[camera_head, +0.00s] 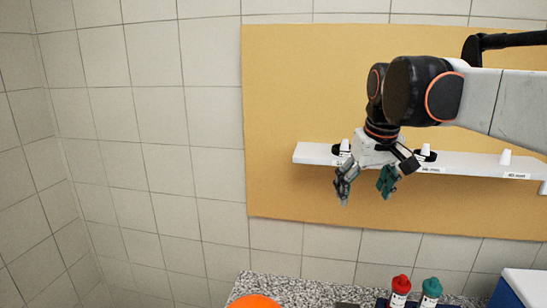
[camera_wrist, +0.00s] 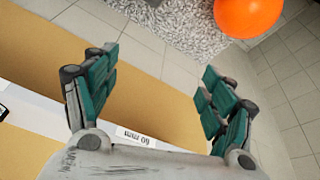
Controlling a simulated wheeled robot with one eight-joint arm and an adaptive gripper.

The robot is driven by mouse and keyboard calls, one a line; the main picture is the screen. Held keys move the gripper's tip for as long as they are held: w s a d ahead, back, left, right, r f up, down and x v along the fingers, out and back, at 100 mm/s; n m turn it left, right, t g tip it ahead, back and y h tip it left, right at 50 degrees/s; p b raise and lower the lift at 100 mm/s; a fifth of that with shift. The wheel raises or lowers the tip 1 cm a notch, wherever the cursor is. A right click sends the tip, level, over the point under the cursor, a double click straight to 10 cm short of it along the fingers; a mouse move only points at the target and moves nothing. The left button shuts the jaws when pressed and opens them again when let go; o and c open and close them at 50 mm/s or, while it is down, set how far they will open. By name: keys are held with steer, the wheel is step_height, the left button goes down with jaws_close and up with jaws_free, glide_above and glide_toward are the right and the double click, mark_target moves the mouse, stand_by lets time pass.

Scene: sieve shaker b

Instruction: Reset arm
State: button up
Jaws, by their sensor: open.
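My gripper (camera_head: 366,184) hangs from my arm in front of the white shelf in the head view, pointing down. Its two fingers are spread apart with nothing between them. In the wrist view my gripper (camera_wrist: 150,95) shows its green-padded fingers wide open and empty. The arm comes in from the right side of the head view and covers part of the board behind it.
A white labelled shelf (camera_head: 465,164) with small white pegs is on a tan board (camera_head: 300,90). Below is a speckled counter (camera_head: 290,288) with an orange round object (camera_head: 254,301), a red-capped bottle (camera_head: 400,290), a green-capped bottle (camera_head: 430,292) and a white box (camera_head: 525,288).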

steer(key=s+f+t+b, duration=0.1)
steer(key=s+f+b, duration=0.4)
steer(key=f, duration=0.6)
steer(key=s+f+m+t+b, duration=0.1)
steer(key=s+f+b, duration=0.4)
steer(key=s+f, duration=0.4)
steer(key=s+f+t+b, duration=0.1)
steer(key=s+f+b, duration=0.5)
steer(key=f, duration=0.8)
steer(key=shift+s+f+m+t, duration=0.15)
steer(key=shift+s+m+t, duration=0.2)
steer(key=shift+s, duration=0.25)
